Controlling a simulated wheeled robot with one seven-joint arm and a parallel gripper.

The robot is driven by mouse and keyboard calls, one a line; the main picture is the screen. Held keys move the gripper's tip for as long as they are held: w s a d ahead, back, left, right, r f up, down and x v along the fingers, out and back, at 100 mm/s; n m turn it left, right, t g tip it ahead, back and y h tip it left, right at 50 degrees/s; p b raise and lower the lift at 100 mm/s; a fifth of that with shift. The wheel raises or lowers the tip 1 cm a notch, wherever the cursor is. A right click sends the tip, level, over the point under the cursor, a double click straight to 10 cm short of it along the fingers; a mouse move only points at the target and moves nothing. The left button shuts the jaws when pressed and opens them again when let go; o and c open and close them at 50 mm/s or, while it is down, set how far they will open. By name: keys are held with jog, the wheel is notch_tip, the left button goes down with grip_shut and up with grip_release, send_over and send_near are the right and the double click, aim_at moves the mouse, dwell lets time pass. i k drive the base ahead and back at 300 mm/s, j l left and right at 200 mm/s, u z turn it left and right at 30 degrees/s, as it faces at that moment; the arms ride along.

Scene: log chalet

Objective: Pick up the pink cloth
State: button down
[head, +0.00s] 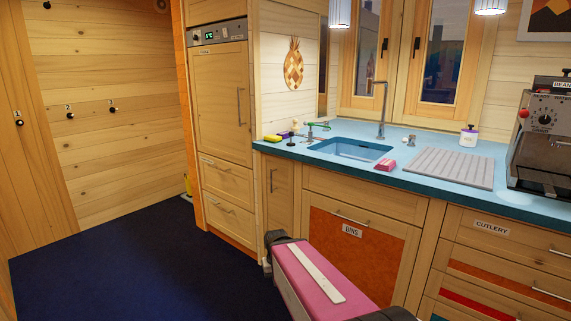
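A small folded pink cloth (388,165) lies on the blue countertop (440,153), just in front of the sink's right front corner and left of the ribbed drainer. It looks red-pink with a paler edge, and it is too small to see in detail. My pink and white arm link crosses the bottom middle of the head view, in front of the lower cabinets. My gripper does not show in this view, so its fingers and anything between them are hidden.
The blue sink (350,149) has a tall tap (381,110). A grey ribbed drainer (450,169) and a coffee machine (543,140) stand to the right. A yellow sponge (273,138) and small items sit at the left. A white bottle (468,136) stands behind. Dark floor (120,265) is clear at left.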

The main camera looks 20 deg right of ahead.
aim_at(384, 165)
jog(key=z, duration=1.3)
